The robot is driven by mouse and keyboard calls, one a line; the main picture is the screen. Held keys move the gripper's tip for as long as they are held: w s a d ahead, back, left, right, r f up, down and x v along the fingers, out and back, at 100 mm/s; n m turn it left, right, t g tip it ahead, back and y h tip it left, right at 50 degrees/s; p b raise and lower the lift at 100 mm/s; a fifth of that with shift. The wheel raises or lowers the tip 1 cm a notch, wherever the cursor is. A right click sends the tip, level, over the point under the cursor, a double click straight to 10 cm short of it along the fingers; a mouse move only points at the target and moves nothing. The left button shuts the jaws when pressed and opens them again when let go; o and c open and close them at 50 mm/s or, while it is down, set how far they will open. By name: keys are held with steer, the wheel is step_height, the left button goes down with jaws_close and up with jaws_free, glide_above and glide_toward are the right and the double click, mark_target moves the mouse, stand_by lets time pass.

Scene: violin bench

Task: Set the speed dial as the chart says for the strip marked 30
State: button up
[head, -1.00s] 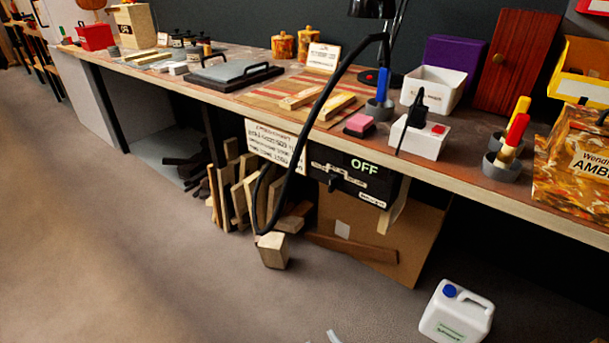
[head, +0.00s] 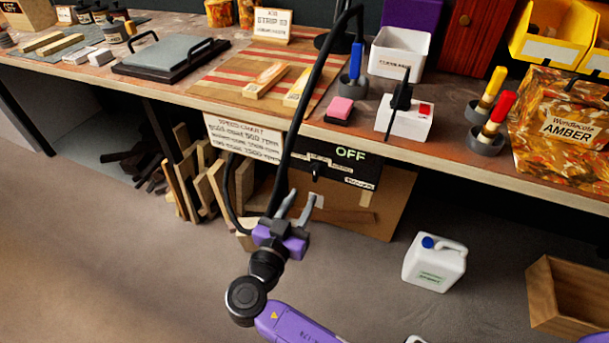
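The speed dial (head: 316,170) is a small black knob on a black control panel (head: 350,178) hung under the bench edge; the panel's display reads OFF in green. The white speed chart (head: 243,138) hangs left of it, its small lines too blurred to read surely. A card (head: 272,20) on the bench names a strip, its number unclear. Two pale wooden strips (head: 264,81) (head: 298,88) lie on a striped mat (head: 226,85). My gripper (head: 301,198) is open and empty, its grey fingers below the dial in the picture; I see no contact.
A black hose (head: 305,112) curves down past the panel's left side. Wood offcuts (head: 190,180) stand under the bench. A white jug (head: 434,262) and a wooden box (head: 570,295) are on the floor.

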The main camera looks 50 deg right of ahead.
mark_target(314, 176)
steer(key=shift+b+x, duration=0.4)
steer(key=shift+x, duration=3.55)
steer(key=shift+f, duration=0.1)
jaws_close()
